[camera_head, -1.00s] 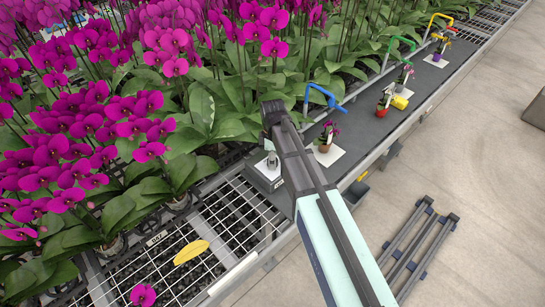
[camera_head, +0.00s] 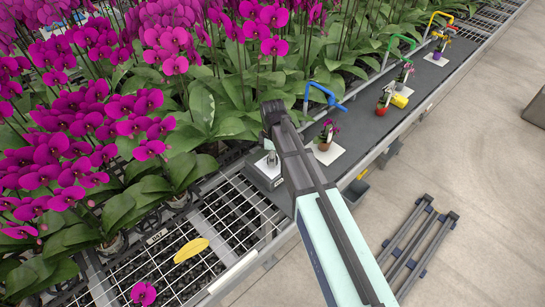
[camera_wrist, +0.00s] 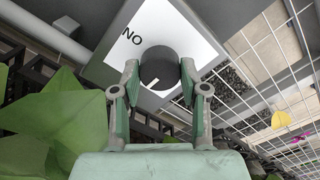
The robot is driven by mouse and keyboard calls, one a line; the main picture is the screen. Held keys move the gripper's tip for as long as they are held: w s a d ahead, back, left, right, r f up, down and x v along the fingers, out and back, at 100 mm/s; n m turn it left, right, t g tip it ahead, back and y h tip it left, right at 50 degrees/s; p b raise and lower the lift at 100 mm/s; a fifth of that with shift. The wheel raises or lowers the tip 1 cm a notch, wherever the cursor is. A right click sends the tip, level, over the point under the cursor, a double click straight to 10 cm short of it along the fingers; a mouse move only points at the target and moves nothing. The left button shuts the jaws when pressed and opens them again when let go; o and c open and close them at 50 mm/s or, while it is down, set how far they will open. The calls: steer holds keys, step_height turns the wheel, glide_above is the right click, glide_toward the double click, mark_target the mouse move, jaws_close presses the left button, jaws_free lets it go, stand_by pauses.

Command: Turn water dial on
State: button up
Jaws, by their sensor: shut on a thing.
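The water dial (camera_wrist: 160,67) is a dark round knob on a white plate (camera_wrist: 190,32) in the wrist view. A white pointer mark shows on its face near the lower edge. Letters on the plate, reading "NO" in this view, lie at the upper left of the dial. My gripper (camera_wrist: 160,80) is shut on the dial, with one finger on each side of it. In the head view the dial's grey box (camera_head: 264,180) stands at the near end of the dark bench strip, and my arm hides part of it.
A blue pipe spout (camera_head: 325,93) and a potted orchid on a white card (camera_head: 335,160) stand right of my arm. Dense magenta orchids (camera_head: 90,120) fill the left. A wire-mesh bench (camera_head: 235,215) holds a yellow leaf (camera_head: 191,249) and a fallen bloom (camera_head: 143,293).

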steer(key=shift+f, duration=0.1)
steer(key=m+b, duration=0.1)
steer(key=m, duration=0.3)
steer(key=m+b, duration=0.1)
steer(key=m, duration=0.8)
steer(key=shift+s+b, duration=0.1)
steer(key=shift+b, duration=0.25)
steer(key=shift+m, duration=2.3)
steer(key=o, duration=1.1)
steer(key=shift+o, duration=0.2)
